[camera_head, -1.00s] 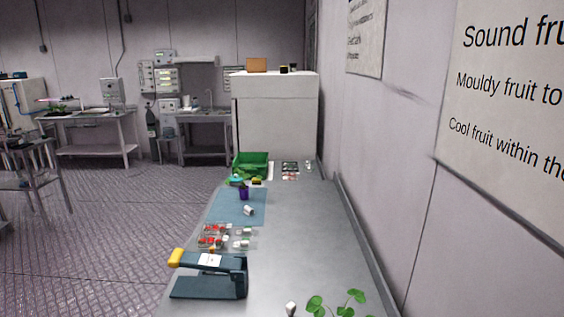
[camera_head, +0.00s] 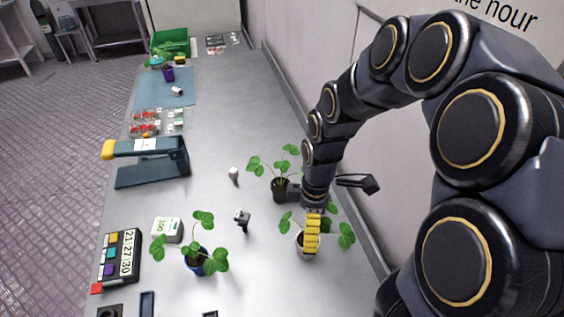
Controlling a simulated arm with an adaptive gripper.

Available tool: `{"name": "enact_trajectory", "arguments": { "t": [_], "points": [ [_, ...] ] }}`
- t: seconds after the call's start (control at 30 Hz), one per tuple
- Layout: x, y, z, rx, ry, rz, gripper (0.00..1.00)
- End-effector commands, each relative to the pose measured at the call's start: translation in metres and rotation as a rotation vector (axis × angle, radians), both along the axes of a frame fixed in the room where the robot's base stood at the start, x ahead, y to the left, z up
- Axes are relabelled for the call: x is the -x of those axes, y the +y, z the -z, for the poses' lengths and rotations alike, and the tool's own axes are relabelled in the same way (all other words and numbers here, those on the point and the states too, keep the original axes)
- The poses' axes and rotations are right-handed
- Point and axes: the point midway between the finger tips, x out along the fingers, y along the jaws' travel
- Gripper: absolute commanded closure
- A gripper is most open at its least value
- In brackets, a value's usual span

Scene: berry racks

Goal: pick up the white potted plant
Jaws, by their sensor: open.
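A potted plant with a pale, white-looking pot (camera_head: 306,249) stands on the table at the lower middle of the head view. Its green leaves (camera_head: 346,234) spread to both sides. My gripper (camera_head: 312,236) is over this pot, with a yellow finger pad in front of it and hiding part of pot and plant. I cannot tell whether the fingers touch the pot. My gripper is open. A second plant in a black pot (camera_head: 281,189) stands just behind it. A third plant in a blue pot (camera_head: 196,262) stands to the left.
A sealer with a yellow handle (camera_head: 150,160), berry trays (camera_head: 157,122), a label printer (camera_head: 119,258) and a small white box (camera_head: 167,230) stand on the left. Small items (camera_head: 242,219) lie mid-table. A wall borders the right.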

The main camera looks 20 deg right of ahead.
Motion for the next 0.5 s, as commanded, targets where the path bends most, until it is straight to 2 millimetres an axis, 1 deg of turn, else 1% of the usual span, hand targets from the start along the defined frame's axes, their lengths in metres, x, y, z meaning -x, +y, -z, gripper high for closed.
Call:
{"name": "enact_trajectory", "arguments": {
  "t": [0.03,0.1,0.2,0.3,0.5],
  "points": [
    [-0.011,-0.006,0.019,-0.021,-0.009,-0.083,0.12],
    [-0.022,-0.014,0.040,-0.041,-0.028,-0.205,0.12],
    [-0.035,-0.024,0.066,-0.060,-0.060,-0.341,0.12],
    [-0.042,-0.032,0.083,-0.067,-0.082,-0.435,0.12],
    [-0.046,-0.036,0.101,-0.072,-0.096,-0.501,0.12]
  ]
}}
